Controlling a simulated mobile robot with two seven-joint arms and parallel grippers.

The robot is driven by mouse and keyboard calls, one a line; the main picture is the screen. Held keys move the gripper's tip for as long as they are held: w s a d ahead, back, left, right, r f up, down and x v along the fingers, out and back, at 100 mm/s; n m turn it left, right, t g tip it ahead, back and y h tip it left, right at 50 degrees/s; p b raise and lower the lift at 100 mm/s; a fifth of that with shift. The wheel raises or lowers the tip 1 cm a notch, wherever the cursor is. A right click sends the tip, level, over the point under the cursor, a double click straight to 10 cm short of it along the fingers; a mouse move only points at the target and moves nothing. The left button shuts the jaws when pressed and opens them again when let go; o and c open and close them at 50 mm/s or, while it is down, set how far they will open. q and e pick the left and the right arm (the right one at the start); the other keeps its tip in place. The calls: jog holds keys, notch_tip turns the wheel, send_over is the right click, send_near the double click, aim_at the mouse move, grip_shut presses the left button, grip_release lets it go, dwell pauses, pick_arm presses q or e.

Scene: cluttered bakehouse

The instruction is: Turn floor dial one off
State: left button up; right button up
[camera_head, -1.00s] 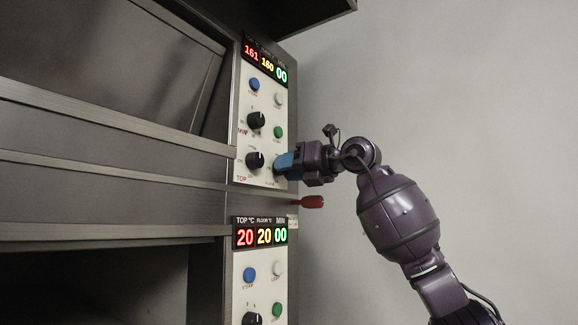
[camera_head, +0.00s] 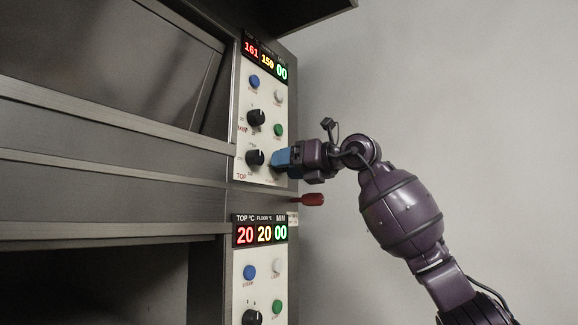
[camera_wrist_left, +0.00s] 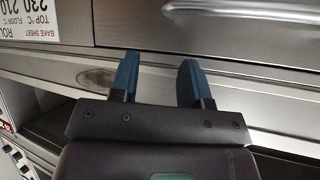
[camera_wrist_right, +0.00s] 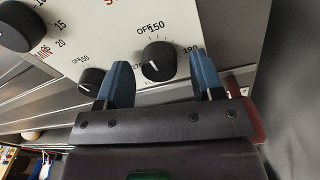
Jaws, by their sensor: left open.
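Floor dial one, a black knob with a white mark, shows in the right wrist view (camera_wrist_right: 158,60) on the cream upper panel, near printed OFF, 50 and 190. My right gripper (camera_wrist_right: 160,68) is open, with one blue finger on each side of the dial; whether they touch it I cannot tell. In the head view my right gripper (camera_head: 277,162) is at the panel's lower right and hides this dial. The top dial (camera_head: 255,158) is just left of it. My left gripper (camera_wrist_left: 160,68) is open and empty before a metal oven front.
The upper display (camera_head: 265,62) reads 161, 159, 00. A timer dial (camera_head: 256,117), blue button (camera_head: 254,82) and green button (camera_head: 278,130) are on the same panel. A red handle (camera_head: 312,199) juts out below my right gripper. A lower panel (camera_head: 265,290) sits underneath.

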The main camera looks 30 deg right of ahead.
pick_arm(q)
jog(key=shift+w+d+f+b, duration=0.1)
jog(key=shift+w+f+b, duration=0.3)
jog(key=shift+b, duration=0.45)
jog(key=shift+w+f+b, duration=0.15)
jog(key=shift+f+b, duration=0.35)
jog(key=shift+b, duration=0.3)
pick_arm(e)
jog(key=v, duration=1.1)
jog(key=shift+w, duration=0.1)
pick_arm(q)
jog(key=shift+s, duration=0.15)
